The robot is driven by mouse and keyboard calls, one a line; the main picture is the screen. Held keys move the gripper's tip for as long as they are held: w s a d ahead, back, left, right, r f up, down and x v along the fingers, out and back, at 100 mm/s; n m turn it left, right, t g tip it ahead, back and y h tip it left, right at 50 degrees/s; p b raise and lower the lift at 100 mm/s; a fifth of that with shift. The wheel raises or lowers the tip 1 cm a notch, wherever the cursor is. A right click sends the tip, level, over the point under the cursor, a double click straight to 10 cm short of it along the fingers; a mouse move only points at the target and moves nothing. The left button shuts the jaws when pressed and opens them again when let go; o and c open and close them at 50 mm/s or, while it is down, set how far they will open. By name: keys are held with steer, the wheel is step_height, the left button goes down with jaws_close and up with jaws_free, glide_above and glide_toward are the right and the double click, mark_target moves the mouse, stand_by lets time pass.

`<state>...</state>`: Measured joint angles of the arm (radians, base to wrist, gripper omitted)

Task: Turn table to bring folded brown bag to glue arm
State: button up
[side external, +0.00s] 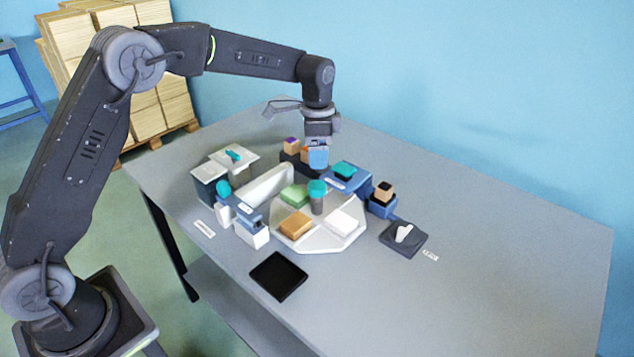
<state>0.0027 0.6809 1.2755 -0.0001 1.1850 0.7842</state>
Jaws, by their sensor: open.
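A white, many-sided turntable (318,243) sits mid-table. A brown folded bag (295,224) lies on its front left part, a green one (294,195) at the back left and a white one (342,221) at the right. A grey post with a teal knob (317,188) stands at the turntable's middle. My gripper (317,142) is open, pointing down behind the turntable, just above or beside a small blue and orange block (317,157); I cannot tell whether they touch. Which station is the glue arm I cannot tell.
A blue and white station (250,230) and a long white trough (266,187) flank the turntable's left. Blue stations (346,178) (382,206) stand right. The table's right side is clear.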

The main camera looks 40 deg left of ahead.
mark_target(317, 184)
step_height(317, 184, down, 9)
steer(key=shift+f, duration=0.15)
steer(key=shift+c, duration=0.2)
steer(key=c, duration=1.2)
steer(key=shift+c, duration=0.2)
